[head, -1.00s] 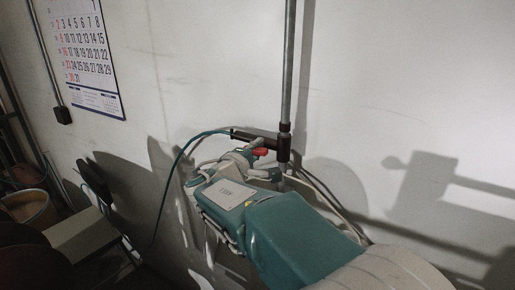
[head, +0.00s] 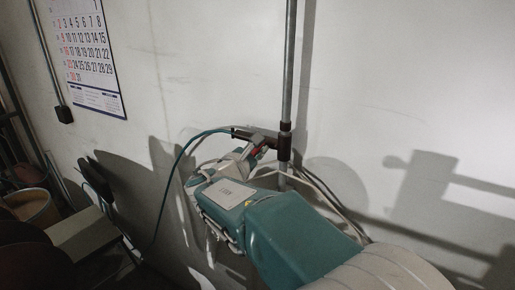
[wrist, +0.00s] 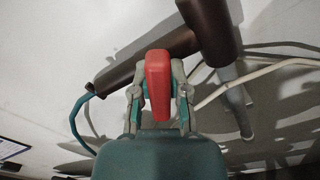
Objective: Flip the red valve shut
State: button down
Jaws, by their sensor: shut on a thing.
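The red valve handle (wrist: 158,82) stands upright in the middle of the wrist view, between the fingers of my gripper (wrist: 158,98). The fingers are shut on it. The dark brown branch pipe (wrist: 150,62) runs behind the handle and joins the vertical pipe. The far side of the handle and its pivot are hidden.
A grey vertical pipe (head: 289,60) runs up the white wall. A teal hose (head: 178,165) leaves the branch's left end, and pale hoses (wrist: 270,68) pass on the right. A calendar (head: 85,50) hangs at upper left. A stool-like seat and a bin (head: 35,210) stand at lower left.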

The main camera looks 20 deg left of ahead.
jog(key=n, duration=0.4)
jog(key=shift+w+d+r, duration=0.1)
jog(key=shift+r+n, duration=0.1)
jog(key=shift+n, duration=0.8)
jog(key=shift+r, duration=0.1)
jog(key=c, duration=0.7)
grip_release()
jog(key=shift+w, duration=0.2)
jog(key=shift+s, duration=0.1)
